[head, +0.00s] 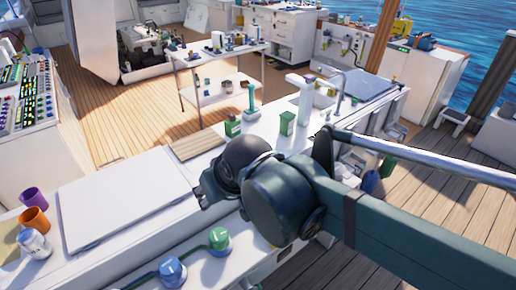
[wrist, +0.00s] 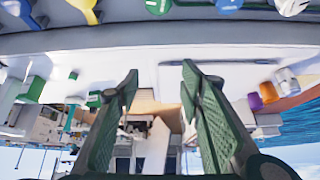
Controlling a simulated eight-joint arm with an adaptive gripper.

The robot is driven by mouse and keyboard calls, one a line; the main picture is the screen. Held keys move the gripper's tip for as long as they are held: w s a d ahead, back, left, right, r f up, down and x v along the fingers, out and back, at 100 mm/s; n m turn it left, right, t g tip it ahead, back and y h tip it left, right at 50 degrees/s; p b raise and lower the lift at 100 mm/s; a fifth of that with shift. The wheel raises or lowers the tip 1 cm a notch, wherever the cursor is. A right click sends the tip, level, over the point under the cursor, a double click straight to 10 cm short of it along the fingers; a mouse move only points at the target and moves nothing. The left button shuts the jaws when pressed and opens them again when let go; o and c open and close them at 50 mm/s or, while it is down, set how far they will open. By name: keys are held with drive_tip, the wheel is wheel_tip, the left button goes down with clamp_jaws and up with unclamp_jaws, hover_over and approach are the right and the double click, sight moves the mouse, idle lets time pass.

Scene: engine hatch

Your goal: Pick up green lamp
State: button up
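A green, teal-toned upright object that looks like the lamp (head: 251,98) stands on the white counter in the head view, between two green boxes and left of a white upright lamp-like object (head: 302,98). In the wrist view, which looks upside down, a small teal upright shape (wrist: 70,116) at the left seems to be the same object. My gripper (head: 204,192) is over the counter, nearer the camera than the lamp and apart from it. In the wrist view, my gripper (wrist: 159,72) has its two fingers spread wide with nothing between them.
Green boxes (head: 233,126) (head: 287,123) flank the lamp closely. Blue and green round knobs (head: 219,241) line the counter's near side. A side table (head: 220,58) stands behind.

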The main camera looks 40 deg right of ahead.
drive_tip(key=w+d+r+m+g+p, duration=0.35)
drive_tip(key=w+d+m+p, duration=0.4)
drive_tip(key=w+d, duration=1)
drive_tip(key=w+d+f+m+g+p, duration=0.1)
drive_tip(key=w+d+f+m, duration=0.2)
drive_tip(key=d, duration=0.3)
drive_tip(key=w+d+f+m+g+p, duration=0.1)
drive_tip(key=w+d+f+m+p, duration=0.1)
drive_tip(key=d+f, duration=0.4)
drive_tip(key=w+d+f+m+g+p, duration=0.1)
drive_tip(key=w+d+f+m, duration=0.4)
drive_tip(key=d, duration=0.2)
drive_tip(key=shift+w+f, duration=0.15)
drive_tip(key=shift+w, duration=0.2)
drive_tip(key=shift+d+f+m+p, duration=0.25)
drive_tip(key=shift+d+f+p, duration=0.1)
drive_tip(key=shift+d+f, duration=0.15)
drive_tip(key=shift+f, duration=0.1)
drive_tip(key=shift+f, duration=1.25)
drive_tip(key=shift+w+a+f+b, duration=0.1)
drive_tip(key=shift+f+b, duration=0.3)
drive_tip(key=shift+f, duration=0.9)
drive_tip(key=shift+w+f+b, duration=0.1)
drive_tip(key=shift+f+b, duration=0.25)
drive_tip(key=shift+f, duration=0.95)
